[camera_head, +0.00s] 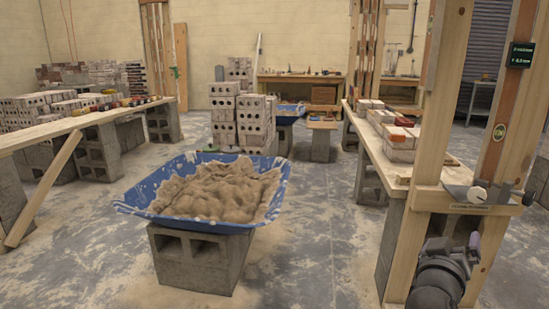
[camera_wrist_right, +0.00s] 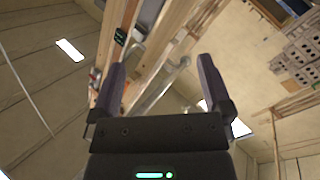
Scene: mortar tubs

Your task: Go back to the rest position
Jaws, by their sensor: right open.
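My right gripper (camera_wrist_right: 162,75) is open in the right wrist view, with its two dark fingers spread apart and nothing between them. Wooden posts, wall and ceiling show beyond the fingers. In the head view my dark right wrist and gripper (camera_head: 474,242) are at the lower right, close to a wooden post frame (camera_head: 405,240); the fingers are too small there to make out. My left gripper is not in view. A blue mortar tub (camera_head: 128,208) heaped with sandy mortar (camera_head: 215,192) sits on a concrete block (camera_head: 200,262).
A plank bench (camera_head: 40,134) with bricks stands at left, with a leaning board (camera_head: 45,188) beside it. Another plank bench (camera_head: 375,150) with bricks is at right. Stacked bricks (camera_head: 240,118) stand behind the tub. The floor (camera_head: 318,230) between tub and right bench is clear.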

